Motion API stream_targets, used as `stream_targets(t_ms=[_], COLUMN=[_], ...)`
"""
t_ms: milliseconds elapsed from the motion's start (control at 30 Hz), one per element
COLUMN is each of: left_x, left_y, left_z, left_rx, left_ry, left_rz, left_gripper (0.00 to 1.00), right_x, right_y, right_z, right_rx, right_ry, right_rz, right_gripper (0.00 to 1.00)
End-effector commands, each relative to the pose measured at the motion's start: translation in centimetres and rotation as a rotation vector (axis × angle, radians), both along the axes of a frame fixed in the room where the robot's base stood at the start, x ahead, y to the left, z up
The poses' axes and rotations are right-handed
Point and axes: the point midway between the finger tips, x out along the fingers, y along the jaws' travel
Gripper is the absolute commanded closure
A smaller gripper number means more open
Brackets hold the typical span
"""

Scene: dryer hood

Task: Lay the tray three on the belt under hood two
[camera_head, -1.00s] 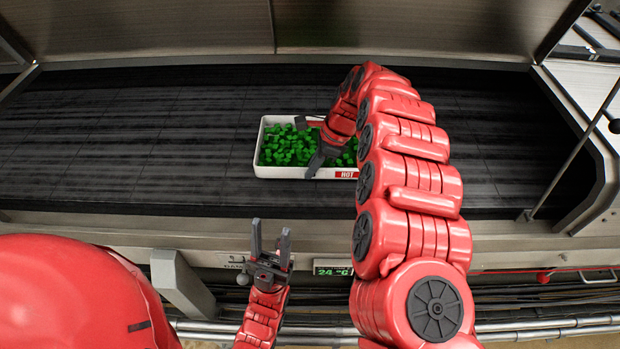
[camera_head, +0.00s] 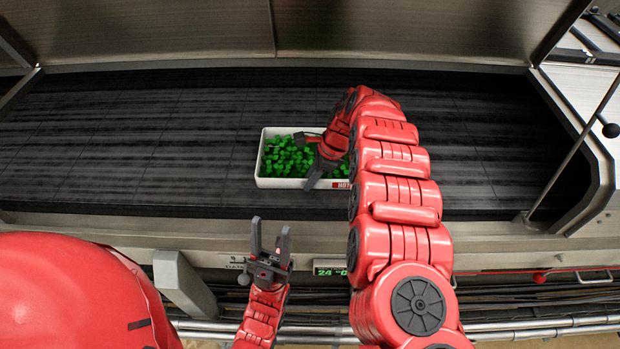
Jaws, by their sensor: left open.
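A white tray (camera_head: 264,178) full of small green pieces (camera_head: 284,156) is over the dark belt (camera_head: 130,135), right of its middle, roughly level. A red label reading HOT is on its front wall, partly behind my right arm. No number shows on the tray. My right gripper (camera_head: 308,165) is at the tray, with a dark finger crossing its front rim; the exact grip is partly hidden by the wrist. Whether the tray's base touches the belt is hard to tell. My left gripper (camera_head: 270,238) is open and empty, in front of the belt's front edge, fingers pointing up.
A metal hood (camera_head: 160,30) hangs along the back over the belt. A metal rail (camera_head: 130,228) runs along the belt's front, with a small display (camera_head: 330,268) below. A thin rod (camera_head: 575,150) with a black knob stands at the right. The belt's left part is bare.

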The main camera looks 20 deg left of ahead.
Motion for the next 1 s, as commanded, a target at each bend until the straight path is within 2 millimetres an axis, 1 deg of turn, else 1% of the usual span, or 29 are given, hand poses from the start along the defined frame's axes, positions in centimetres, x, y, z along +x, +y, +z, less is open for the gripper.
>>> stream_targets(t_ms=[33, 67, 333, 400, 533, 667, 700, 800, 933, 1000], left_x=[0.0, 0.0, 0.0, 0.0, 0.0, 0.0, 0.0, 0.0, 0.0, 0.0], left_y=[0.0, 0.0, 0.0, 0.0, 0.0, 0.0, 0.0, 0.0, 0.0, 0.0], left_z=[0.0, 0.0, 0.1, 0.2, -0.3, -1.0, -0.9, -1.0, -1.2, -1.6], left_rx=[0.0, 0.0, 0.0, 0.0, 0.0, 0.0, 0.0, 0.0, 0.0, 0.0], left_ry=[0.0, 0.0, 0.0, 0.0, 0.0, 0.0, 0.0, 0.0, 0.0, 0.0], left_rz=[0.0, 0.0, 0.0, 0.0, 0.0, 0.0, 0.0, 0.0, 0.0, 0.0], left_gripper=[0.5, 0.5, 0.5, 0.5, 0.5, 0.5, 0.5, 0.5, 0.5, 0.5], right_x=[0.0, 0.0, 0.0, 0.0, 0.1, 0.3, 0.5, 0.7, 1.0, 1.1], right_y=[0.0, 0.0, 0.0, 0.0, -0.4, -1.1, -1.3, -2.2, -3.2, -3.7], right_z=[0.0, 0.0, 0.0, 0.3, 1.1, 3.0, 4.1, 6.4, 8.4, 9.2], right_rx=[0.0, 0.0, -0.001, 0.0, 0.001, 0.005, 0.003, 0.004, 0.001, 0.001], right_ry=[0.0, 0.001, 0.002, 0.001, 0.003, 0.0, -0.004, -0.003, -0.004, -0.002], right_rz=[0.0, 0.0, 0.001, -0.001, -0.002, -0.001, 0.001, 0.0, -0.002, -0.001], right_gripper=[0.69, 0.64, 0.64, 0.64, 0.64, 0.64, 0.64, 0.64, 0.64, 0.64])
